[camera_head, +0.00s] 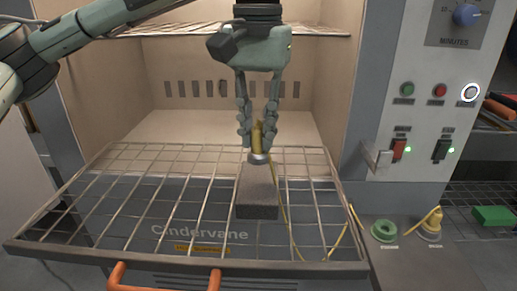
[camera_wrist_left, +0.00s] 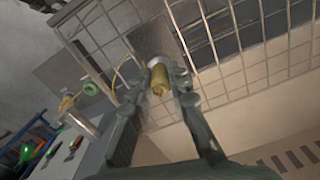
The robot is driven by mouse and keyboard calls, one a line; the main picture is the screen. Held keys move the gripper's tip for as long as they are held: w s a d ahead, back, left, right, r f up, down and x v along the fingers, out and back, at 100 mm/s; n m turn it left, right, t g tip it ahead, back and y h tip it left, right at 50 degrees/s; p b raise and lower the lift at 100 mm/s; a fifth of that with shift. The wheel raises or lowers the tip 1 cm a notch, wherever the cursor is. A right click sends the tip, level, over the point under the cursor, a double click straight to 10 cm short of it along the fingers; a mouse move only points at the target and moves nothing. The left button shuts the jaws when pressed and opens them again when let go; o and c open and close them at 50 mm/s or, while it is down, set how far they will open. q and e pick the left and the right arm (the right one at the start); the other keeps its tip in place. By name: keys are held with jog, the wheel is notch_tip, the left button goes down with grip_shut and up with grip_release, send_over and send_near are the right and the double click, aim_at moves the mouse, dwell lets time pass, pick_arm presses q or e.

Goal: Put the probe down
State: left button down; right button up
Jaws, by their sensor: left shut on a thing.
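My left gripper (camera_head: 257,142) points straight down over the wire rack and is shut on the yellow probe (camera_head: 257,136). The probe is upright, with a silver round end (camera_head: 258,158) at its bottom. That end is at the top edge of a grey block (camera_head: 258,192) lying on the rack; I cannot tell whether they touch. A yellow cable trails from the probe over the rack to the right. The left wrist view shows the probe (camera_wrist_left: 159,78) between the fingers (camera_wrist_left: 160,85), with the block (camera_wrist_left: 150,35) beyond it. My right gripper is not in view.
The wire rack (camera_head: 110,222) extends from the open oven chamber (camera_head: 220,125), with an orange handle (camera_head: 165,270) in front. On the right ledge are a green ring (camera_head: 384,231) and a yellow piece on a round base (camera_head: 431,222). A control panel (camera_head: 425,105) stands right.

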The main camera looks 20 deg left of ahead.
aim_at(258, 153)
pick_arm(q)
jog(key=shift+w+f, duration=0.25)
jog(key=shift+w, duration=0.15)
jog(key=shift+w+f, duration=0.1)
jog(key=shift+f, duration=0.05)
jog(key=shift+a+f, duration=0.1)
jog(key=shift+f, duration=0.3)
notch_tip(258, 153, down, 2)
jog(key=shift+f, duration=0.5)
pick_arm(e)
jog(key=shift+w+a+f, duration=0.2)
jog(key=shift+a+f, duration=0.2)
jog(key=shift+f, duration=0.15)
pick_arm(q)
jog(key=shift+f, duration=0.15)
